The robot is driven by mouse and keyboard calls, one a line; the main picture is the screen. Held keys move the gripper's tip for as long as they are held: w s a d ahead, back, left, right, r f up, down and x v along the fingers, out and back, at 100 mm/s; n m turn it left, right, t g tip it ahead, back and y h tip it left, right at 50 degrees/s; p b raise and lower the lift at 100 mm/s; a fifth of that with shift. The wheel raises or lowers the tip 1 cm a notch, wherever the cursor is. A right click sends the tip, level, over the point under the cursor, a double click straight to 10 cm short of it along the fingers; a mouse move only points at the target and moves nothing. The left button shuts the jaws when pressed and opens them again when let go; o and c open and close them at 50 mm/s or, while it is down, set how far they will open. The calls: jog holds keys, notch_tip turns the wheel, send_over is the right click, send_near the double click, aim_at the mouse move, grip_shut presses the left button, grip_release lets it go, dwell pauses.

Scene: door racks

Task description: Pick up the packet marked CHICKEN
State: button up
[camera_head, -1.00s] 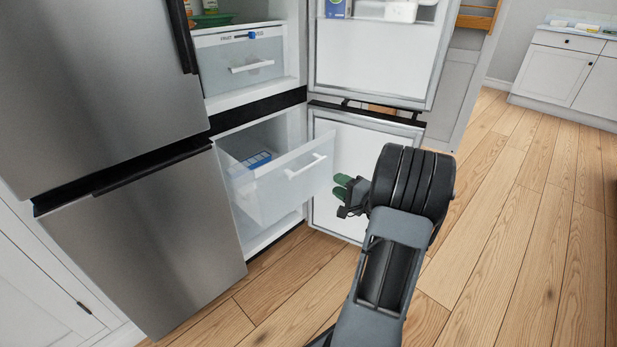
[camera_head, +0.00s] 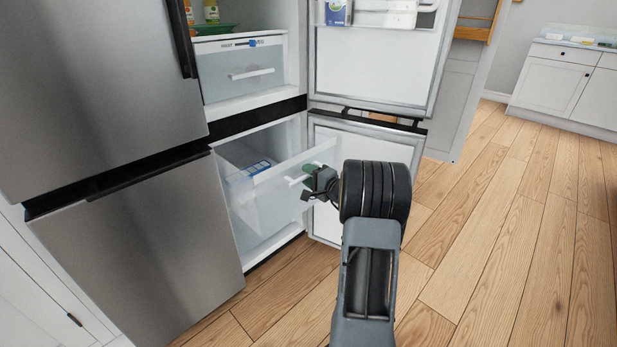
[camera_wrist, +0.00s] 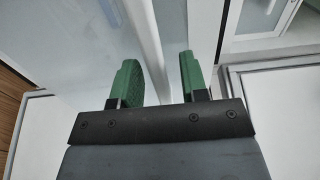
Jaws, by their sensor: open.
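No packet with a readable CHICKEN mark shows. A blue and white packet (camera_head: 250,170) lies inside the partly pulled-out freezer drawer (camera_head: 270,205); its label is too small to read. My gripper (camera_head: 312,178) is at the drawer's front, by its white handle (camera_head: 297,180). In the wrist view my gripper (camera_wrist: 160,85) has its green fingers apart, with a pale upright bar (camera_wrist: 150,45), likely the handle, between or just beyond them. I cannot tell if they touch it.
The lower fridge door (camera_head: 335,225) stands open right of the drawer, close to my arm. The upper door (camera_head: 375,65) is open above. A closed upper drawer (camera_head: 245,75) sits above the freezer. Wooden floor (camera_head: 500,240) is clear on the right.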

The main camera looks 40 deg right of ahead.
grip_shut()
dwell(0.4)
